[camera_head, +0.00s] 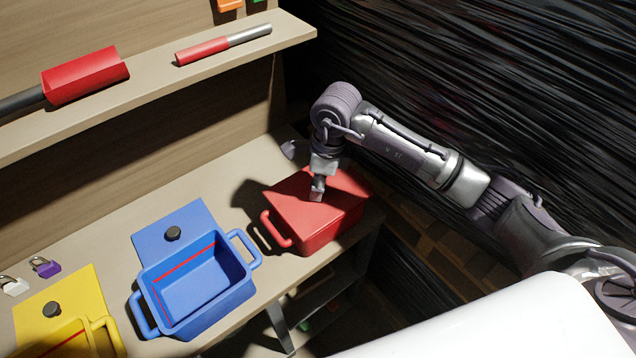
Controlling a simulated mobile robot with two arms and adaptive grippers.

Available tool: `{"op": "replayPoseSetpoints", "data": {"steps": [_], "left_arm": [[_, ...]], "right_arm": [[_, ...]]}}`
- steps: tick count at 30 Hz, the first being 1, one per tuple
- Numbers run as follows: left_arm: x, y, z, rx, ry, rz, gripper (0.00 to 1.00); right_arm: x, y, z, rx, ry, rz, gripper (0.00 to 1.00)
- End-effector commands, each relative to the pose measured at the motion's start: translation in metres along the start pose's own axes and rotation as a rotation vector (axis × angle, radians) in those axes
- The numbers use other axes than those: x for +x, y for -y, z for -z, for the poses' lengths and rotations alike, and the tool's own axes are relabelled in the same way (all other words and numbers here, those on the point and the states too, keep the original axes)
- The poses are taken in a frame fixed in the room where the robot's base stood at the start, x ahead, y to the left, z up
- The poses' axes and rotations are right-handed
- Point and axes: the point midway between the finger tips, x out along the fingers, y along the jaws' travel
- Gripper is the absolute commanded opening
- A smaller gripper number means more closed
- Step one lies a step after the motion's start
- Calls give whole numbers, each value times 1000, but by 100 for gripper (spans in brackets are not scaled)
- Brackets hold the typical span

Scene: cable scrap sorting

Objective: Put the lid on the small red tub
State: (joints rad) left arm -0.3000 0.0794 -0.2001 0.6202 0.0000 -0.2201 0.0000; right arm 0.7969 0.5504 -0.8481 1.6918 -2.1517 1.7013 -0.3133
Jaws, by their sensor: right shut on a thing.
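The small red tub (326,235) stands at the right end of the workbench, with its red handle (275,229) on the left side. The red lid (297,205) covers the tub's opening, seen from above. My right gripper (317,191) points down at the middle of the lid and is shut on its knob, which the fingers hide. I cannot tell whether the lid rests fully on the rim or is held just above it. The inside of the tub is hidden. My left gripper is not in view.
An open blue tub (247,290) stands left of the red one, its blue lid (172,219) lying behind it. A yellow tub (103,330) and yellow lid (83,283) are at the lower left. A purple padlock (47,269) lies nearby. A shelf (150,88) overhangs the bench.

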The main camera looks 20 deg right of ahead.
Motion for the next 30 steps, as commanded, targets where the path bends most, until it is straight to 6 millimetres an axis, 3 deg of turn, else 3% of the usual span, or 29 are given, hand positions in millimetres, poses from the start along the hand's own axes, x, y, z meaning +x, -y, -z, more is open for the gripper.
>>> {"op": "replayPoseSetpoints", "data": {"steps": [30], "left_arm": [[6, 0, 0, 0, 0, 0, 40]], "right_arm": [[2, 0, 0, 0, 0, 1, 0]]}}
